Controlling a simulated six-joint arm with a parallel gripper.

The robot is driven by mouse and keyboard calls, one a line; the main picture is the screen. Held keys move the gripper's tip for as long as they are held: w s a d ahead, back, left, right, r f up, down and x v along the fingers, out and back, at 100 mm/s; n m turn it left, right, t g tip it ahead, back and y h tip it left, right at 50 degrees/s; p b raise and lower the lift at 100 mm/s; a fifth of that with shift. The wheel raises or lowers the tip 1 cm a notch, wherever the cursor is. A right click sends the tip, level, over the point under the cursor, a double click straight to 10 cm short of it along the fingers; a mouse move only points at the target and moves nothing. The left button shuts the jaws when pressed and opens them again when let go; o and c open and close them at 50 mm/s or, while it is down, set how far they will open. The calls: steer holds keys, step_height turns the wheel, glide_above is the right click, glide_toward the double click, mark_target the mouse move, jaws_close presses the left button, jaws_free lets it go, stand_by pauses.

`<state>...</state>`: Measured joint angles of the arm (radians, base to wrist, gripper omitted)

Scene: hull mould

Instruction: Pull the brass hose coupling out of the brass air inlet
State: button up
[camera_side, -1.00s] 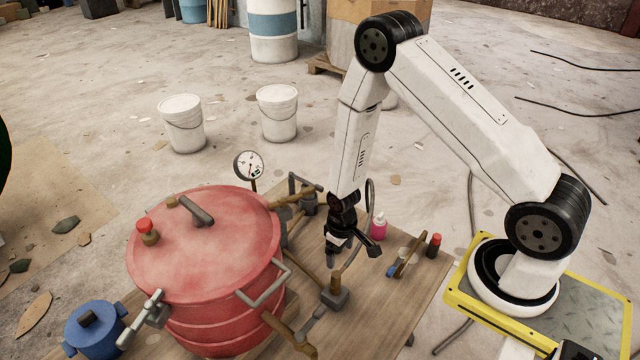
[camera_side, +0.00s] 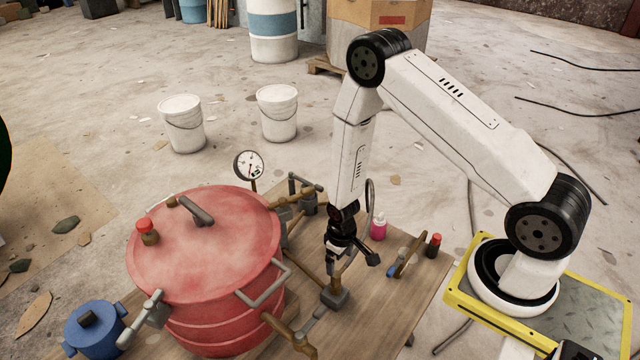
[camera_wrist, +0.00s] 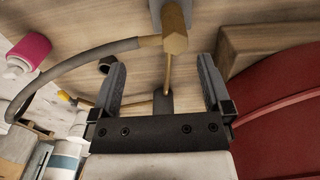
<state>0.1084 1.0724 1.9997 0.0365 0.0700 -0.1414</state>
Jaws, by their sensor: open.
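In the wrist view, the brass hose coupling (camera_wrist: 174,42) is a hexagonal brass piece at the top centre, with a grey hose (camera_wrist: 75,66) joining it from the left through a brass sleeve. A grey fitting (camera_wrist: 170,12) lies against it. I cannot tell the brass air inlet apart there. My gripper (camera_wrist: 161,66) is open and empty, its fingers on either side of a thin brass rod and their tips short of the coupling in the picture. In the side view, my gripper (camera_side: 337,268) points down above a grey block (camera_side: 334,298) beside the red vessel; the coupling is not clear there.
The red vessel (camera_side: 205,240) with handles and brass pipes stands close left, its gauge (camera_side: 249,166) behind. A pink bottle (camera_side: 379,228), a red-capped bottle (camera_side: 434,244) and a brass tool (camera_side: 408,255) are to the right. The wooden board (camera_side: 385,305) is clear at front right.

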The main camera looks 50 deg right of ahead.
mark_target(340, 272)
steer(key=shift+s+f, duration=0.1)
steer(key=shift+f, duration=2.4)
steer(key=c, duration=1)
steer(key=shift+c, duration=0.2)
steer(key=shift+r, duration=0.2)
steer(key=shift+r, duration=4.8)
steer(key=shift+r, duration=0.15)
steer(key=shift+r, duration=1.4)
